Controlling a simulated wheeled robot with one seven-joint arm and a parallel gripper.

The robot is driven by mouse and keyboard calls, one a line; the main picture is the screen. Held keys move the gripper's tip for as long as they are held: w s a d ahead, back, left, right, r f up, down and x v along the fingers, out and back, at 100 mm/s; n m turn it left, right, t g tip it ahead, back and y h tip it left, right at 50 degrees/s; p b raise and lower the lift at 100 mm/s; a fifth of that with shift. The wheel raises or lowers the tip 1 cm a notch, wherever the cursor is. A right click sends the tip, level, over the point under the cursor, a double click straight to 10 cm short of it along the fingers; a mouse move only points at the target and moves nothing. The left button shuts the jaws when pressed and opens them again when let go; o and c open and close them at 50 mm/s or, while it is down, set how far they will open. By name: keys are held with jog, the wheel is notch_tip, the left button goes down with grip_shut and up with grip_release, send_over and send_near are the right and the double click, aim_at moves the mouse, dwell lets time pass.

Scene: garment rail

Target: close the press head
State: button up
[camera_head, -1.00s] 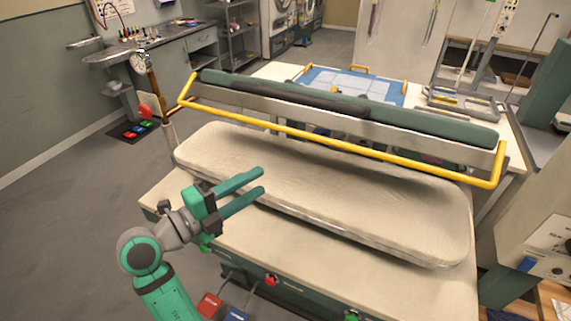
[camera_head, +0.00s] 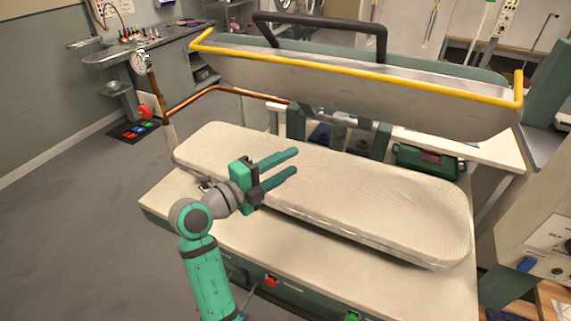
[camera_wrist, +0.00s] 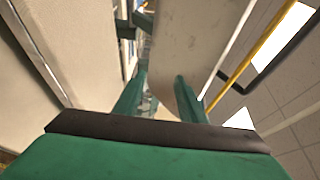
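The press head (camera_head: 350,88) is raised over the padded board (camera_head: 400,195), with a wide gap between them. Its pale underside faces the front. A yellow rail (camera_head: 350,74) runs along its front edge, and a black handle (camera_head: 320,20) stands above it. My gripper (camera_head: 296,162) is open and empty, over the left part of the board and below the head, apart from the rail. In the wrist view my open fingers (camera_wrist: 161,76) point between the board (camera_wrist: 30,70) on the left and the head (camera_wrist: 190,35) on the right; the rail (camera_wrist: 250,62) is farther right.
A red button (camera_head: 271,281) and a green button (camera_head: 352,317) sit on the press front. A copper pipe (camera_head: 225,89) runs behind the board's left end. A grey cabinet (camera_head: 540,225) stands close on the right. Open floor (camera_head: 85,210) lies to the left.

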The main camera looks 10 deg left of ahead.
grip_shut()
dwell(1.4)
grip_release()
jog(key=v, duration=1)
jog(key=shift+s+a, duration=0.25)
